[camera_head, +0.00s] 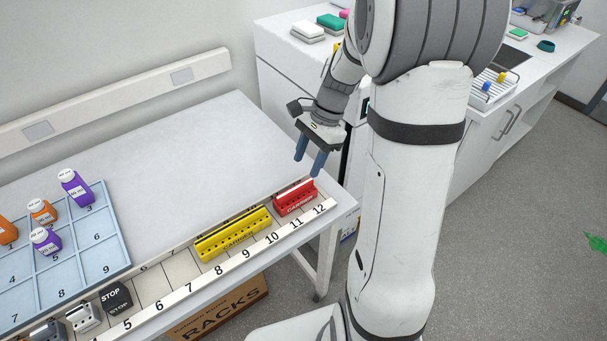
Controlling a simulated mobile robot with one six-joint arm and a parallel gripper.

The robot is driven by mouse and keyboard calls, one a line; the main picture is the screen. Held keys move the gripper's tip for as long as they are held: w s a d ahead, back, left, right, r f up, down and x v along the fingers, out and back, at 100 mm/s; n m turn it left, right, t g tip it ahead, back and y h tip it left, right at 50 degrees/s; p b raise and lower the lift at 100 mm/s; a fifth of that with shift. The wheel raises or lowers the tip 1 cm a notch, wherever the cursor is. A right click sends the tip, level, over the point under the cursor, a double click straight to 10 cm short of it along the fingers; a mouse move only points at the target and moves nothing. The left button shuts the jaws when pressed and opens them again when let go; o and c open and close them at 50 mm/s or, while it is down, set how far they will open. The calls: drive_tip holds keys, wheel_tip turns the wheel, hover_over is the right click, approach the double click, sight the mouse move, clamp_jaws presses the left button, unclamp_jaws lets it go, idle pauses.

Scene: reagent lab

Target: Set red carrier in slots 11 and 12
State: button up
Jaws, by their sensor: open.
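The red carrier (295,198) sits at the right end of the numbered slot rail (179,298), behind the labels 11 and 12. It looks level and lies along the rail. My gripper (311,162) is above and just behind the red carrier, fingers pointing down. It is open and holds nothing. The fingertips appear close to the carrier's top, but I cannot tell the exact gap. A yellow carrier (233,234) sits in the rail to the left, behind roughly labels 8 to 10.
A black STOP block (117,298) and a white block (84,317) stand in the rail's left part. A blue numbered tray (112,228) with several bottles is at the left. The table top (190,160) behind the rail is clear. My arm covers part of the right side.

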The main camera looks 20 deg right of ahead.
drive_tip(key=shift+d+r, duration=0.1)
drive_tip(key=shift+r, duration=0.25)
drive_tip(key=s+a+r+n+t+h, duration=0.2)
drive_tip(key=s+r+n, duration=0.2)
drive_tip(key=s+n, duration=0.3)
drive_tip(key=s+a+r+n+t+h, duration=0.2)
drive_tip(key=s+r+n, duration=0.2)
drive_tip(key=s+n, duration=0.3)
drive_tip(key=shift+s+r+t, duration=0.35)
drive_tip(key=shift+s+t, duration=0.05)
drive_tip(key=shift+s, duration=0.45)
